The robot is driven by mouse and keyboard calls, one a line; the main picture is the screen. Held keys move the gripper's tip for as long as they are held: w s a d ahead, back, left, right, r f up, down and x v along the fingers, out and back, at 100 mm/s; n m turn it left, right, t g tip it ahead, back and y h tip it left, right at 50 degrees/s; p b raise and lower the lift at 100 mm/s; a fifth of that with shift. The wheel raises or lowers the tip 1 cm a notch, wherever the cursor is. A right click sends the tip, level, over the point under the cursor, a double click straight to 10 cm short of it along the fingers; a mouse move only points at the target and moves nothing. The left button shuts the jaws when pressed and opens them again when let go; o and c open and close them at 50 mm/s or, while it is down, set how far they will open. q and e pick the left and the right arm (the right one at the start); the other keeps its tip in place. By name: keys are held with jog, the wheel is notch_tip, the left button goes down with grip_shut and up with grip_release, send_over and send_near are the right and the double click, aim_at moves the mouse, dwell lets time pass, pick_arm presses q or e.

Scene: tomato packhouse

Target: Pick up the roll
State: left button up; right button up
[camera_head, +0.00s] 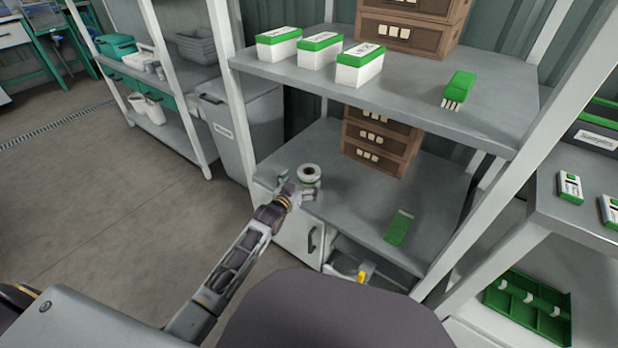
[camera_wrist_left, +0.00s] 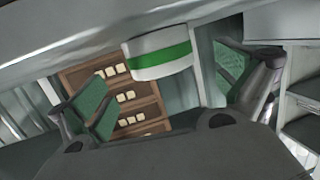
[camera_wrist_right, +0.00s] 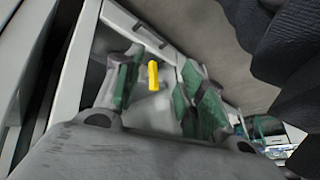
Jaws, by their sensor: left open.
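The roll (camera_head: 309,173) is white with a green band and a dark centre hole. It stands upright near the front left corner of the lower shelf. My left gripper (camera_head: 296,186) is right at its near side, fingers spread. In the left wrist view the roll (camera_wrist_left: 160,55) shows between the two open fingers, with a visible gap on each side. My right gripper (camera_wrist_right: 163,82) shows only in the right wrist view, its green-padded fingers apart. I see no roll there; a yellow piece (camera_wrist_right: 153,75) shows between the fingers, and I cannot tell its distance.
The lower shelf (camera_head: 350,205) also carries brown crates (camera_head: 380,143) at the back and a green item (camera_head: 399,228) at the right. The upper shelf (camera_head: 400,85) overhangs the roll, and a shelf post (camera_head: 228,85) stands to its left. The shelf around the roll is clear.

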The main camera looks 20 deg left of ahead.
aim_at(307, 175)
pick_arm(q)
jog(key=shift+w+f, duration=0.15)
jog(key=shift+w, duration=0.15)
jog(key=shift+w+b, duration=0.2)
jog(key=shift+b, duration=0.2)
jog(key=shift+w+d+f, duration=0.1)
jog(key=shift+w, duration=0.2)
jog(key=shift+b+x, duration=0.7)
jog(key=shift+x, duration=0.1)
jog(key=shift+b+x, duration=0.45)
jog(key=shift+x, duration=0.55)
pick_arm(e)
jog(key=shift+w+a+f+t+y, duration=0.1)
jog(key=shift+w+f+t+y, duration=0.05)
jog(key=shift+f, duration=0.5)
jog(key=shift+w+a+f+t+y, duration=0.1)
jog(key=shift+w+a+f+t, duration=0.1)
jog(key=shift+f, duration=0.4)
jog(key=shift+w+a+f+t+y, duration=0.1)
jog(key=shift+f+t+y, duration=0.05)
jog(key=shift+f, duration=0.5)
pick_arm(q)
jog(key=c, duration=1.1)
jog(key=shift+r, duration=0.25)
jog(key=shift+c, duration=0.2)
